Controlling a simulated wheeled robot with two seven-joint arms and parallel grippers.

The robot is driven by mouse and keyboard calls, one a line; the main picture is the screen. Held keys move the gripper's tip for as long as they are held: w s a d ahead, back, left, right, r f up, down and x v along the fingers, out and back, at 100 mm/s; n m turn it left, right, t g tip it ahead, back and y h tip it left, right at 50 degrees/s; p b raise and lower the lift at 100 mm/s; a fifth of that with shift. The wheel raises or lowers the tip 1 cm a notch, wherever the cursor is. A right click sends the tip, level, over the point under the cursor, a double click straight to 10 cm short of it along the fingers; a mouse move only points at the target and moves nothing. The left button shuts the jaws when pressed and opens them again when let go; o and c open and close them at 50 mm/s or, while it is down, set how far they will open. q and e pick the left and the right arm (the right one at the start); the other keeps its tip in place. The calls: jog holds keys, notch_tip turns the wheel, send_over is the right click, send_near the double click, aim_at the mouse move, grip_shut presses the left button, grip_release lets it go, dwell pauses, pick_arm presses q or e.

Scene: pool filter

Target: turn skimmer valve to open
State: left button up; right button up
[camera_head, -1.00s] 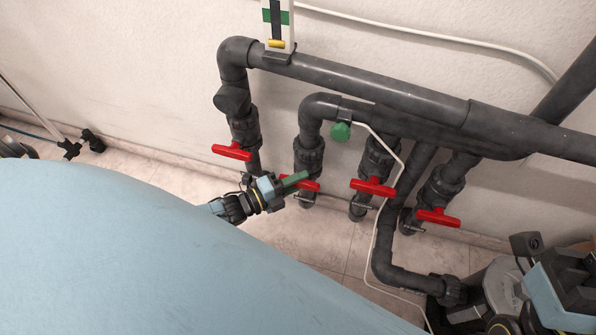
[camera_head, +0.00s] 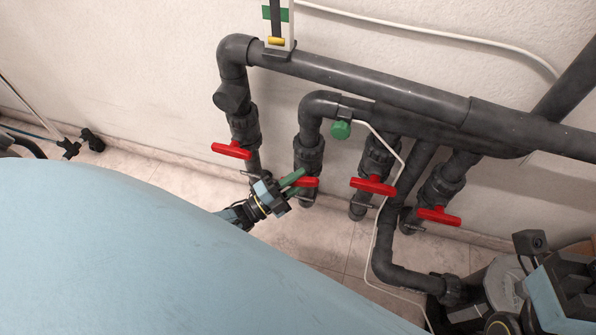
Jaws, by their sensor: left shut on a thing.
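Several valves with red handles sit on dark grey pipes along the wall. My left gripper (camera_head: 292,184) is shut on the red handle (camera_head: 308,182) of the second valve from the left, with its green fingers at the handle's left part. The handle's right end shows past the fingers. The other red handles are the far-left one (camera_head: 231,150), the third one (camera_head: 373,186) and the right one (camera_head: 438,217). Which valve is the skimmer valve I cannot tell; no label is readable. At the bottom right a blue and black part of my right arm (camera_head: 560,300) shows, its fingers not visible.
A thick pipe (camera_head: 365,75) runs along the wall above the valves. A grey pump housing (camera_head: 500,280) stands at the lower right. Tiled floor lies below.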

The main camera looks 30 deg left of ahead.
pick_arm(q)
jog(key=shift+a+n+t, duration=0.1)
jog(key=shift+n+t, duration=0.3)
jog(key=shift+n, duration=0.2)
jog(key=o, duration=1)
